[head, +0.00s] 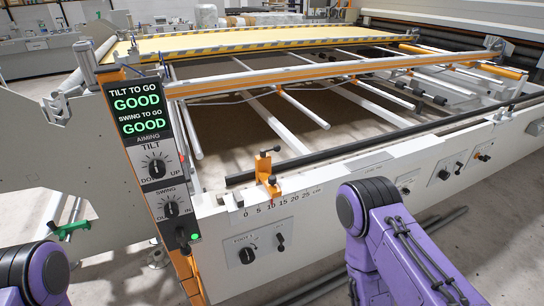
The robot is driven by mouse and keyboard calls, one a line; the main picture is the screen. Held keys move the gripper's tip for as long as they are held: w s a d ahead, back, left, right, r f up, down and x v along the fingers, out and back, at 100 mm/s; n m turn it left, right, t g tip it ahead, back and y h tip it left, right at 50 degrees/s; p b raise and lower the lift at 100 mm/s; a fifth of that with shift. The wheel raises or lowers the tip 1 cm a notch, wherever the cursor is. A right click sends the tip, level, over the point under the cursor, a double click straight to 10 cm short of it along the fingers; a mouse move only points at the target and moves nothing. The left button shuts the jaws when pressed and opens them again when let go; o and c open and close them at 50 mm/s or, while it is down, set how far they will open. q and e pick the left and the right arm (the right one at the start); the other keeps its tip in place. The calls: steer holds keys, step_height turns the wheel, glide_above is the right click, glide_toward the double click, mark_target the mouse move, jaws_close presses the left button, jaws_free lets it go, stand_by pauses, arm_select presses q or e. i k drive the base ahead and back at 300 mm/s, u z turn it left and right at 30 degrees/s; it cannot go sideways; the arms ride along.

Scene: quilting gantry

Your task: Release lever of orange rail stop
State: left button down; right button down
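The orange rail stop (264,168) stands upright on the front rail of the gantry, just above a printed centimetre scale. A small dark part, possibly its lever, sits low on its front; it is too small to tell its position. Purple links of my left arm show at the bottom left corner, and purple links of my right arm show at the lower right. Neither gripper is in view, and nothing of mine touches the stop.
A control panel (155,165) reading GOOD twice, with tilt and swing dials, stands left of the stop. The white front rail (330,215) carries several knobs. A black bar (400,135) runs behind the stop. A green handle (70,229) is at the left.

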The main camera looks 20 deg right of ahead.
mark_target(277, 148)
steer(key=i, duration=1)
